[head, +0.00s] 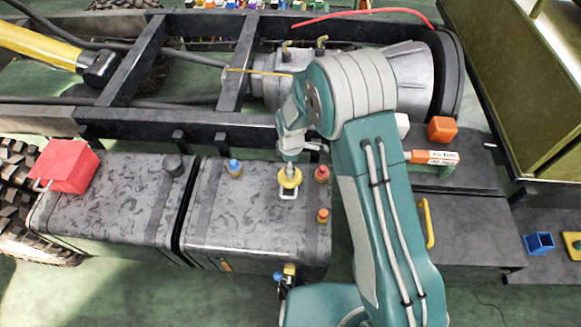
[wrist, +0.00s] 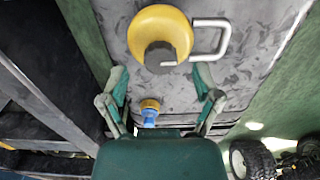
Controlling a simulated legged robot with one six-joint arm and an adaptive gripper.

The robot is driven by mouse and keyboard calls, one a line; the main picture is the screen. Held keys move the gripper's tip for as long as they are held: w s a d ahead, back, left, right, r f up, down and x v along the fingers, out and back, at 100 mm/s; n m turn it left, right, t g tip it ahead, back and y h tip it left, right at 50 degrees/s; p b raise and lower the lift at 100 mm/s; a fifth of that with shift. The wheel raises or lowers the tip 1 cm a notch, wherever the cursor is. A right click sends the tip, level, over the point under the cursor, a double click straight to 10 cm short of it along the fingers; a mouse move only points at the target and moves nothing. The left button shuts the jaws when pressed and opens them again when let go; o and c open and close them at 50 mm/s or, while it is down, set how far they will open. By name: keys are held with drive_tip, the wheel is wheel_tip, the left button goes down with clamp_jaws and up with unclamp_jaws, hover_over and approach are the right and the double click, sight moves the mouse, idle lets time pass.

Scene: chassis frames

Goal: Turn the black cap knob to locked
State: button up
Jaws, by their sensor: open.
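A yellow round cap (head: 289,178) with a pale metal loop (head: 288,195) is on the right tank. I cannot tell which dark knob the task names. My gripper (head: 290,157) is just above the yellow cap. In the wrist view its fingers (wrist: 160,78) are apart, with nothing held between them.
A blue knob (head: 234,167) is left of the yellow cap; red (head: 322,173) and orange (head: 323,215) knobs are right. Chassis rails (head: 180,124) run behind. An orange block (head: 442,129) lies right of my arm.

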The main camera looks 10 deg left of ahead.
drive_tip(key=shift+f, duration=0.95)
drive_tip(key=shift+a+f, duration=0.2)
drive_tip(key=shift+a, duration=0.1)
drive_tip(key=shift+d, duration=0.15)
clamp_jaws()
drive_tip(key=shift+m, duration=0.4)
drive_tip(key=m, duration=0.3)
drive_tip(key=shift+m, duration=0.4)
drive_tip(key=m, duration=0.4)
drive_tip(key=shift+m, duration=0.3)
drive_tip(key=m, duration=0.8)
drive_tip(key=shift+m, duration=0.3)
